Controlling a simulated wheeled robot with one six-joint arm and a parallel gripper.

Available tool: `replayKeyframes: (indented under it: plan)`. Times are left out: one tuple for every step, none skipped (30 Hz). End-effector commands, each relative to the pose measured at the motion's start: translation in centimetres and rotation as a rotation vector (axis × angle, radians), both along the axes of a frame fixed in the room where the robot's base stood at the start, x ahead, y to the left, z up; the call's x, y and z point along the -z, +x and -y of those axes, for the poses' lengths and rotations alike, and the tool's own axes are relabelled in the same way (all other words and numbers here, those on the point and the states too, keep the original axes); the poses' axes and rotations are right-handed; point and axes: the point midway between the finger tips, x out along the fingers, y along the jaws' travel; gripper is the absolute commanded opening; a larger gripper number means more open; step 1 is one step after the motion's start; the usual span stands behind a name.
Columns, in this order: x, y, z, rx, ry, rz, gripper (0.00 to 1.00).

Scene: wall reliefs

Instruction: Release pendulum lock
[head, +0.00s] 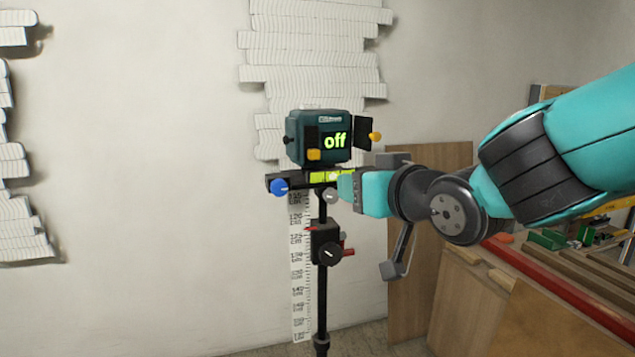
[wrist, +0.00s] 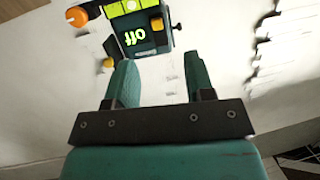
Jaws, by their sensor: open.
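A dark teal laser level (head: 318,137) sits on a stand, its green display reading "off". A yellow knob (head: 314,155) is on its front and another yellow knob (head: 375,136) is on its right side. I cannot tell which part is the pendulum lock. My gripper (head: 345,187) is just right of the mount below the level and covers part of it. In the wrist view, the level (wrist: 150,40) appears upside down beyond my gripper (wrist: 159,62), whose fingers are apart with nothing between them. An orange knob (wrist: 76,16) shows at upper left there.
The black stand pole (head: 322,290) carries a blue knob (head: 280,186) and a clamp (head: 325,245) with a red handle. A measuring scale (head: 300,270) stands behind. Wood panels and a bench lie at right.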

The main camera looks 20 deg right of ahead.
Motion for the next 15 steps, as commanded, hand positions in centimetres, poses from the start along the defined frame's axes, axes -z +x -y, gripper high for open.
replayKeyframes:
  plan:
    - [0.2, 0.4, 0.3, 0.012, -0.003, 0.065, 0.49]
    - [-0.2, 0.5, 0.5, 0.018, -0.005, 0.099, 0.49]
    - [-0.6, 0.6, 0.7, 0.024, -0.008, 0.132, 0.49]
    - [-1.0, 0.7, 0.7, 0.027, -0.008, 0.152, 0.49]
    - [-1.2, 0.8, 0.8, 0.029, -0.008, 0.165, 0.49]
    - [-1.5, 0.9, 0.8, 0.031, -0.009, 0.177, 0.49]
    - [-1.6, 1.0, 0.8, 0.033, -0.009, 0.180, 0.49]
    - [-1.8, 1.1, 0.8, 0.033, -0.009, 0.183, 0.49]
    - [-2.0, 1.3, 0.8, 0.034, -0.009, 0.181, 0.49]
    - [-2.0, 1.5, 0.8, 0.036, -0.009, 0.180, 0.49]
    - [-2.1, 1.6, 0.7, 0.037, -0.008, 0.178, 0.49]
    - [-2.2, 1.9, 0.7, 0.037, -0.009, 0.176, 0.49]
    - [-2.2, 2.1, 0.7, 0.039, -0.008, 0.175, 0.49]
    - [-2.3, 2.3, 0.6, 0.039, -0.009, 0.175, 0.49]
    - [-2.3, 2.6, 0.6, 0.039, -0.008, 0.174, 0.49]
